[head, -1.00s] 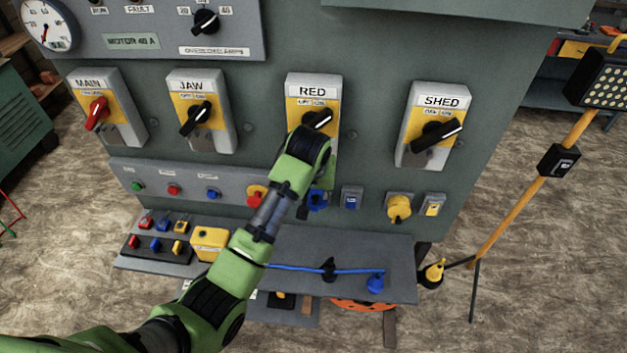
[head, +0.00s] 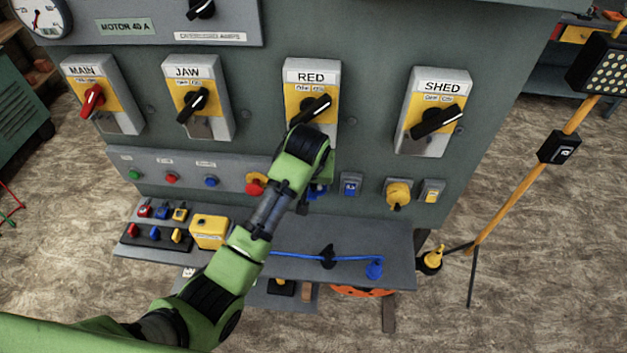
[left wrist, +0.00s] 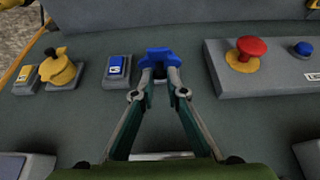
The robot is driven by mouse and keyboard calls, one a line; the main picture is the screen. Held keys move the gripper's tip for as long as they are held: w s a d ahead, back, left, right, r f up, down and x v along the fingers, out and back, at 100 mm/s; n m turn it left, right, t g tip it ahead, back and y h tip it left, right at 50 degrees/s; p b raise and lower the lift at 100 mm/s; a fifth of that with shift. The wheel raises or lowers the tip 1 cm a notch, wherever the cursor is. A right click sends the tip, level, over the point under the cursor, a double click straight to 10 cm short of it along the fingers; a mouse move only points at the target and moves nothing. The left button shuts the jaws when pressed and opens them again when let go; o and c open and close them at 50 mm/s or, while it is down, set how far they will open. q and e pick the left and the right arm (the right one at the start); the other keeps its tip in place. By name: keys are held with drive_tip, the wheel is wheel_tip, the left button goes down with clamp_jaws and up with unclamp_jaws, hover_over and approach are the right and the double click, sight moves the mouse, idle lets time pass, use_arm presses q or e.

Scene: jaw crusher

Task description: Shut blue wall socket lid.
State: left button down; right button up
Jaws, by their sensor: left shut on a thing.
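The blue wall socket (head: 318,191) is on the grey panel below the RED switch box, mostly hidden behind my left arm in the head view. In the left wrist view its blue lid (left wrist: 160,55) shows at the far end of my fingers. My left gripper (left wrist: 160,77) is shut on the blue lid, with the fingertips close together at its near edge. In the head view the fingertips are largely hidden by my wrist. I cannot tell the lid's exact angle. My right gripper is not in view.
A blue switch (head: 350,185) and a yellow socket (head: 398,193) are to the right; a red emergency button (head: 256,183) is to the left. Below, a shelf (head: 395,244) holds a blue cable with a plug (head: 374,268) and a yellow box (head: 209,231).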

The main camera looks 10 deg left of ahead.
sight(312, 197)
use_arm(q)
drive_tip(key=shift+s+f+t, duration=0.55)
drive_tip(key=shift+t, duration=0.35)
drive_tip(key=shift+s+f+t+b, duration=0.35)
drive_tip(key=shift+f+t+b, duration=0.15)
drive_tip(key=shift+t+b, duration=0.25)
drive_tip(key=f+t+b, duration=0.1)
drive_tip(key=b, duration=0.1)
drive_tip(key=t+b, duration=0.1)
drive_tip(key=shift+s+f+t+b, duration=0.25)
drive_tip(key=shift+s+f+b, duration=0.1)
drive_tip(key=shift+s, duration=0.05)
drive_tip(key=shift+s+f+t+b, duration=0.1)
drive_tip(key=shift+t+b, duration=0.3)
drive_tip(key=shift+b, duration=0.35)
drive_tip(key=c, duration=2)
unclamp_jaws()
